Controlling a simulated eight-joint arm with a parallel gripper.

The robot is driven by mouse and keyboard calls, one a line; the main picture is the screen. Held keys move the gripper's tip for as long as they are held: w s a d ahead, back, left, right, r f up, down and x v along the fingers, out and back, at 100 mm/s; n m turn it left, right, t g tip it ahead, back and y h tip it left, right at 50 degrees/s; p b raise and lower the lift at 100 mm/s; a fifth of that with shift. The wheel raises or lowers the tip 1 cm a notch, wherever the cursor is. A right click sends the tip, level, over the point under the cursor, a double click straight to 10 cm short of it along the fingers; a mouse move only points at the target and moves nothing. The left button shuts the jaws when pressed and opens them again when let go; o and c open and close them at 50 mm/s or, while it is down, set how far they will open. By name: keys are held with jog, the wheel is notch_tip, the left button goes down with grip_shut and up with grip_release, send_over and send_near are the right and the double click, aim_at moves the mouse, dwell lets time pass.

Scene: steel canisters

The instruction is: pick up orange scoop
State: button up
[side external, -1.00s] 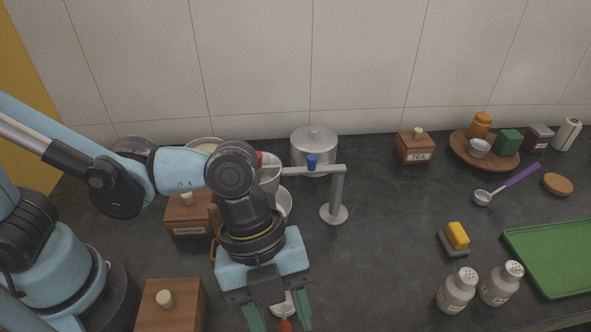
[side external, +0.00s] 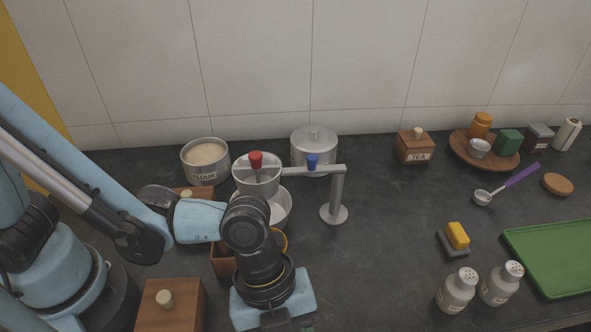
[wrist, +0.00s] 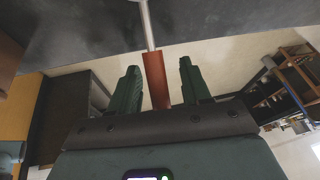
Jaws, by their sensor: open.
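The orange scoop shows in the wrist view as an orange handle (wrist: 154,80) with a thin metal shaft running to the top edge; its bowl is out of view. The handle reaches past the edge of the dark counter. My gripper (wrist: 158,66) is open, with one green finger on each side of the handle. The handle lies between the fingers, with gaps visible on both sides. In the side view my wrist is at the bottom edge, the fingers are out of frame, and I cannot see the scoop.
A wooden box (side external: 172,303) stands left of my wrist. Two shakers (side external: 457,291) (side external: 500,284) and a purple-handled ladle (side external: 521,175) are to the right.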

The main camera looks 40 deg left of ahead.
grip_shut()
jog(key=shift+r, duration=0.2)
